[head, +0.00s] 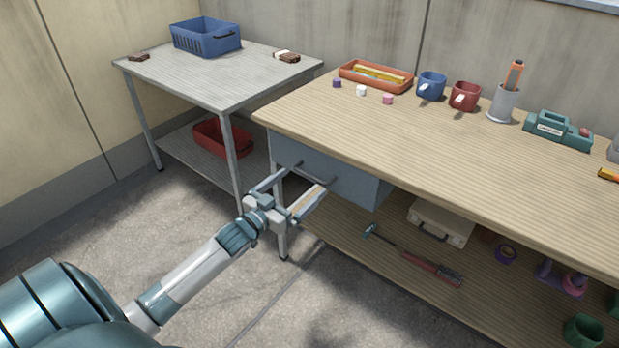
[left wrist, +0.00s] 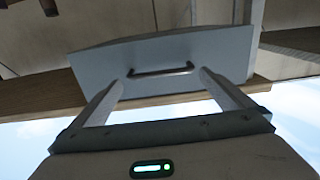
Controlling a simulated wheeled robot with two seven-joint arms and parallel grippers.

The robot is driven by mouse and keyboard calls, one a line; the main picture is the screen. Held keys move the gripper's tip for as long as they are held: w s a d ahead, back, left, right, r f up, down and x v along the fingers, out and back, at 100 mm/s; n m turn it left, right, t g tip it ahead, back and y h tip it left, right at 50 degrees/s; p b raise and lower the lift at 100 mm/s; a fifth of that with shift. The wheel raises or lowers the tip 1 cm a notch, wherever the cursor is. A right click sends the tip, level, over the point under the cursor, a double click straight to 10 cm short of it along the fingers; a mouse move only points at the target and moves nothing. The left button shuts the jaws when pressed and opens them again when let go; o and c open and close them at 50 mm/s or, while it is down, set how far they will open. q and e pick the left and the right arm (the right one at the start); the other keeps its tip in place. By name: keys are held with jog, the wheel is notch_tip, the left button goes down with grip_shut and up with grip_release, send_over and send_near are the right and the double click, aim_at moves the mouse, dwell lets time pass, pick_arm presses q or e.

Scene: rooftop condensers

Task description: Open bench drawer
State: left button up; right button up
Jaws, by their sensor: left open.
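The bench drawer (head: 345,187) is a blue-grey box front under the left end of the wooden bench (head: 440,150). Its dark bar handle (head: 318,176) runs across the front. My left gripper (head: 300,185) is open in front of the drawer, its two fingers on either side of the handle area. In the left wrist view the drawer front (left wrist: 165,55) fills the middle, with the handle (left wrist: 160,70) between and beyond the open fingertips (left wrist: 162,78). The handle looks apart from both fingers. My right gripper is not in view.
A grey metal table (head: 215,75) with a blue basket (head: 205,38) stands left of the bench. A red bin (head: 222,138) is on its lower shelf. An orange tray (head: 376,77), mugs and small blocks stand on the bench. A white case (head: 440,222) and tools lie on the lower shelf.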

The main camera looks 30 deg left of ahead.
aim_at(309, 176)
pick_arm(q)
jog(key=shift+w+d, duration=0.2)
jog(key=shift+w, duration=2.55)
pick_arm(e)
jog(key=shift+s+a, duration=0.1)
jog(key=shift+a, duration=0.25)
pick_arm(q)
jog(key=c, duration=1.2)
jog(key=shift+o, duration=0.2)
jog(key=shift+s, duration=0.1)
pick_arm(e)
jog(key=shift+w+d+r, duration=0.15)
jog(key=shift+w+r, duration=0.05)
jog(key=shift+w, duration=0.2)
